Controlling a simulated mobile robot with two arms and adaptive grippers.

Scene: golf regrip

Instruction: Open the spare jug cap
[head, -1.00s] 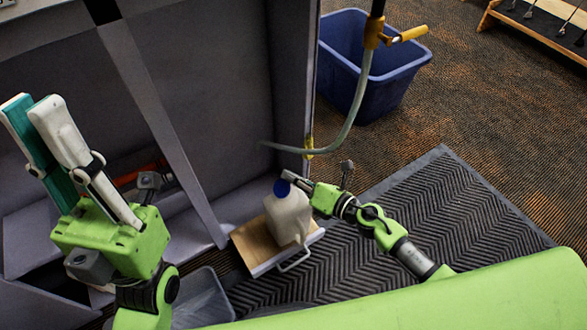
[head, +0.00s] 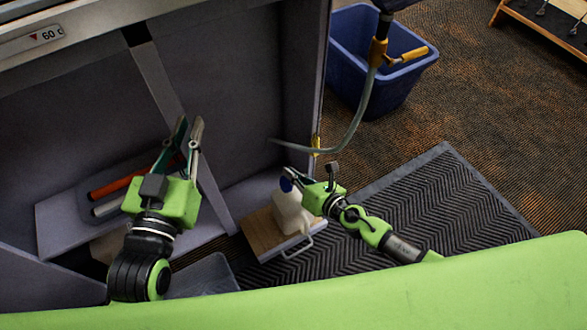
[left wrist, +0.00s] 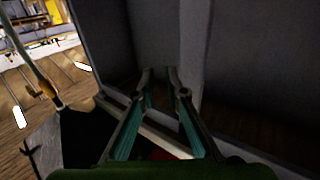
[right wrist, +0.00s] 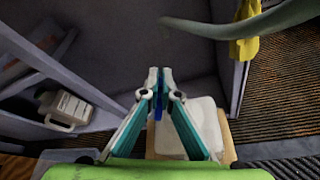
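A whitish jug (head: 291,213) with a blue cap (head: 286,185) stands on a small wooden board (head: 264,232). My right gripper (head: 289,173) is at the cap; in the right wrist view its fingers (right wrist: 159,78) are nearly together, with the blue cap (right wrist: 158,107) between them. The fingers hide most of the cap, and the jug body (right wrist: 203,125) shows behind the right finger. My left gripper (head: 190,122) is open and empty, pointing into the grey cabinet, apart from the jug. The left wrist view shows a gap between its fingers (left wrist: 158,78).
Another white jug (right wrist: 64,108) with a label lies inside the grey cabinet (head: 230,90). Red and grey handles (head: 112,188) lie in a tray at left. A hose (head: 352,125) hangs near the blue bin (head: 375,85).

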